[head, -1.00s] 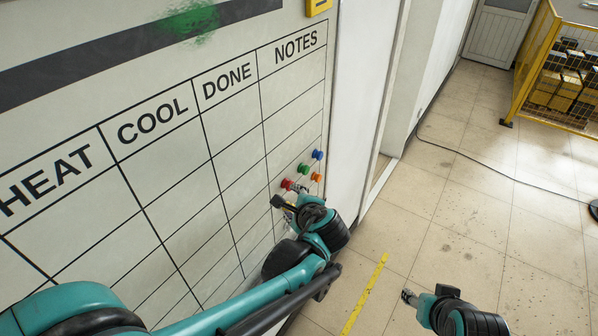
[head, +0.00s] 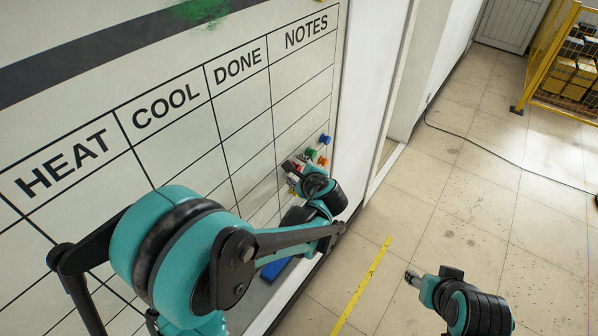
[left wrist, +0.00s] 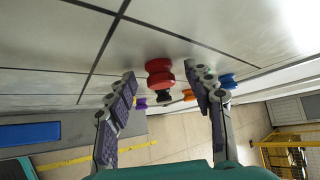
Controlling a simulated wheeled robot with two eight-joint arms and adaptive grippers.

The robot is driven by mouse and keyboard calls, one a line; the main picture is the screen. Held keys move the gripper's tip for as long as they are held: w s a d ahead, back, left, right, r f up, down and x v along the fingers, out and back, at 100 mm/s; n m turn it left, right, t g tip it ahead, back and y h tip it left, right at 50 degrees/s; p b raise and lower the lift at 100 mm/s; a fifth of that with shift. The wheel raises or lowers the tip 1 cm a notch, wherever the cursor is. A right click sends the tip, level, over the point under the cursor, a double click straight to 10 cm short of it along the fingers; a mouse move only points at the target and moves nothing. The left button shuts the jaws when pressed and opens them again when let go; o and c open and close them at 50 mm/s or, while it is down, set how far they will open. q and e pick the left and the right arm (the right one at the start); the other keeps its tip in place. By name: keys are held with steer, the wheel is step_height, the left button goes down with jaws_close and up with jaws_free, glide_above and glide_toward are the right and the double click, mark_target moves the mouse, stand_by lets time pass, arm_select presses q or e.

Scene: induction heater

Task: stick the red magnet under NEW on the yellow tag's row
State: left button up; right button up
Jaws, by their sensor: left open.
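The red magnet (left wrist: 158,76) sits on the whiteboard between the two fingers of my left gripper (left wrist: 162,85) in the left wrist view. The fingers are open, one on each side of it, with gaps showing. In the head view my left gripper (head: 291,172) is at the NOTES column (head: 306,105) and mostly covers the red magnet. The whiteboard (head: 190,160) shows the headings HEAT, COOL, DONE and NOTES. The NEW heading and the yellow tag are not in view. My right gripper (head: 411,279) hangs over the floor; its finger state is unclear.
Blue (head: 325,139), green (head: 311,153) and orange (head: 323,161) magnets sit close beside my left gripper. Purple (left wrist: 141,103) and black (left wrist: 163,97) ones show in the wrist view. A blue object (head: 275,268) is low on the board. Open floor lies right.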

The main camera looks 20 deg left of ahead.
arm_select(q)
jaws_close()
steer(key=s+d, duration=0.2)
steer(key=d, duration=0.4)
steer(key=shift+s+d+b, duration=0.2)
steer(key=shift+d+b, duration=0.1)
steer(key=shift+b, duration=0.1)
stand_by(0.6)
